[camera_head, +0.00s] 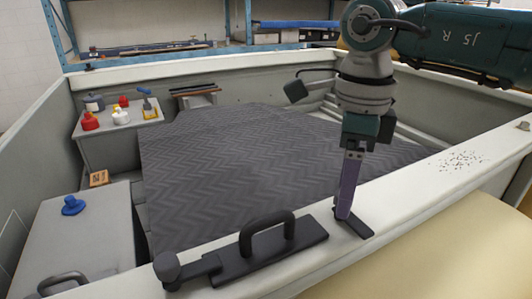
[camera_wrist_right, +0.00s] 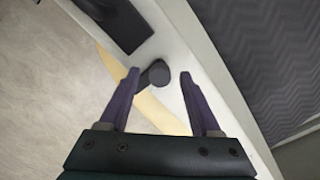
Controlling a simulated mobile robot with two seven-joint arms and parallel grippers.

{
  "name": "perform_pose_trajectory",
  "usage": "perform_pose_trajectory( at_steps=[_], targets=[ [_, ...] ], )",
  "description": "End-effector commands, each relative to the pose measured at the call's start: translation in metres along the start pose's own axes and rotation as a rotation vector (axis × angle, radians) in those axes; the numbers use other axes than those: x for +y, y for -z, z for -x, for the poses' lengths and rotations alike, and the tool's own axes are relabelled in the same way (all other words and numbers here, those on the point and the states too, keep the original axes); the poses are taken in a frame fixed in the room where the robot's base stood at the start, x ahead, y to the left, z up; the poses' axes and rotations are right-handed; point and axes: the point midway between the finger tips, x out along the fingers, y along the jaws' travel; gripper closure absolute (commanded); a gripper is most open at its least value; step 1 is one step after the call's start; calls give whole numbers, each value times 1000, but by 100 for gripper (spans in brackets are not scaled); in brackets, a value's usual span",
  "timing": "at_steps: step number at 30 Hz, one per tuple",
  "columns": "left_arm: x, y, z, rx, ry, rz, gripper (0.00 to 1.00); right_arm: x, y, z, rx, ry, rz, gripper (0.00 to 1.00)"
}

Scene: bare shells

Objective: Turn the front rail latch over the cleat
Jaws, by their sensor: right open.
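On the near white rail sits a long black plate with an arched handle (camera_head: 270,240); a narrower block and a round black knob (camera_head: 168,268) are at its left end. Further right on the rail is a short flat black piece (camera_head: 356,228). I cannot tell for certain which piece is the latch and which the cleat. My right gripper (camera_head: 343,214) points down at the short piece. In the right wrist view its purple fingers (camera_wrist_right: 158,76) are open, one each side of a dark rounded part (camera_wrist_right: 158,73), with gaps visible. My left gripper is not in view.
A dark herringbone mat (camera_head: 240,160) covers the shell's floor. A grey box (camera_head: 85,235) with a blue knob stands at lower left. The rail right of my gripper is mostly clear, with dark specks.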

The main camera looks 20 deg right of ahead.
Motion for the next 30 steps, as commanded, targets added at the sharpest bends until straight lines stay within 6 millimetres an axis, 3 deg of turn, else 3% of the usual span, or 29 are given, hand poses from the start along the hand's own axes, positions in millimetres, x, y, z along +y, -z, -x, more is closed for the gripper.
perform_pose_trajectory(
  at_steps=[6, 23, 30],
  targets=[
    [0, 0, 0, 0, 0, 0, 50, 0, 0, -1, 0, 0, 0, 36],
    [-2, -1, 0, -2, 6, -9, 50, 0, 0, 0, -1, 0, 0, 98],
    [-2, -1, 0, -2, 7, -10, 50, 0, 0, 0, -1, 0, 0, 100]
  ],
)
